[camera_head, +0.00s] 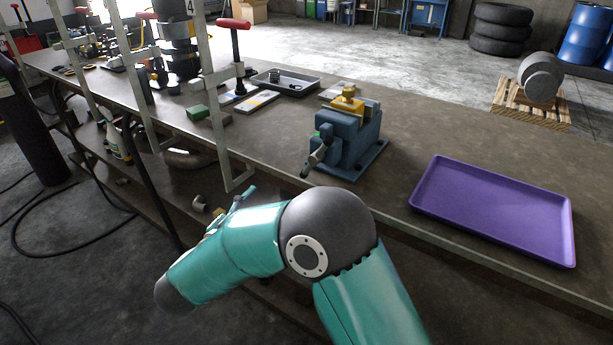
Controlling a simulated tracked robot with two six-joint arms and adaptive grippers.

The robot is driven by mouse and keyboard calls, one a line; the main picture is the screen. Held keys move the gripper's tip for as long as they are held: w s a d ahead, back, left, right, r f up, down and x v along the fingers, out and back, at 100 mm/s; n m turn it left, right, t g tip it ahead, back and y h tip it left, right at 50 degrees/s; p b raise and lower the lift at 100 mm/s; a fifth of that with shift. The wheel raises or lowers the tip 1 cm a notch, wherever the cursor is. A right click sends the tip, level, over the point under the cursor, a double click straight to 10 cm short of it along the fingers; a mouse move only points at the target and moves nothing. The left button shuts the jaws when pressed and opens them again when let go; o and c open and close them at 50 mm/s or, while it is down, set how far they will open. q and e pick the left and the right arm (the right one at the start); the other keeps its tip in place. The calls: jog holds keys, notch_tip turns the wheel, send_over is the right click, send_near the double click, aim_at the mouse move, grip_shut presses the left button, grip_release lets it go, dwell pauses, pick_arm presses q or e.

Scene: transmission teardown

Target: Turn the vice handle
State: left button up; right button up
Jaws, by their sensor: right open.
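The blue vice (347,142) stands on the workbench near its front edge, right of the picture's middle. Its jaws are around a yellow, brass-coloured part (347,101). The vice handle (317,155), a grey and dark bar, sits tilted at the front left of the vice, over the bench edge. My right arm rises from the bottom and bends left. My right gripper (237,201) is partly hidden behind my teal forearm, open, in front of the bench edge. It is left of and below the handle, apart from it. My left gripper is not in view.
A purple tray (495,208) lies empty at the right of the bench (270,139). A dark tray (285,82) and a green block (197,112) lie behind left. A lower shelf holds small items.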

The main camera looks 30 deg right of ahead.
aim_at(310, 165)
jog(key=shift+m+g+h, duration=0.5)
jog(key=shift+m+g, duration=0.2)
jog(key=shift+g, duration=0.2)
jog(key=p+x, duration=0.1)
jog(key=x, duration=0.4)
jog(key=s+r+p+x, duration=0.1)
jog(key=x, duration=0.4)
jog(key=s+p+x, duration=0.1)
jog(key=x, duration=0.4)
jog(key=shift+w+d+r, duration=0.2)
jog(key=shift+d+r, duration=0.2)
jog(key=shift+d, duration=0.3)
